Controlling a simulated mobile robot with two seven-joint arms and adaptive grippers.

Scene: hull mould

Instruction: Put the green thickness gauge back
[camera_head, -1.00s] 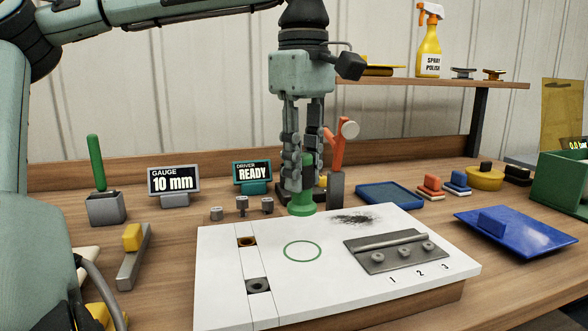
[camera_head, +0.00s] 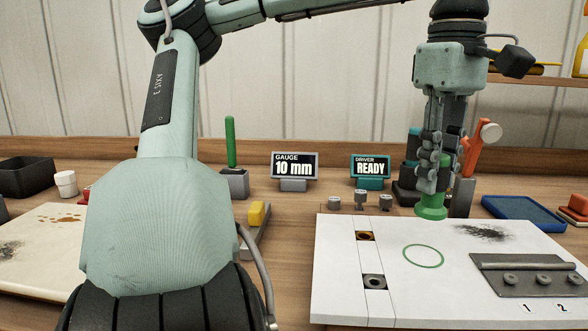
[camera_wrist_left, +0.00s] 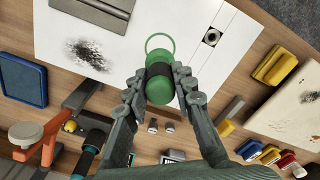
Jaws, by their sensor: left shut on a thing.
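The green thickness gauge (camera_head: 432,207), with a round green foot and a dark grip band, is upright in my left gripper (camera_head: 434,180). The fingers are shut around its band. It is at the far edge of the white panel, behind the green ring (camera_head: 423,256) drawn there. I cannot tell whether its foot touches the panel. In the left wrist view the gauge (camera_wrist_left: 159,85) sits between the fingertips and its end comes close to the ring (camera_wrist_left: 160,40). My right gripper is not in view.
The white panel (camera_head: 340,290) carries a dark smudge (camera_head: 482,232) and a grey hinged plate (camera_head: 530,277). An orange-handled tool (camera_head: 476,150) stands close behind the gripper. The gauge sign (camera_head: 295,165) reads 10 mm; a green-handled tool (camera_head: 230,142) stands in a grey block beside it.

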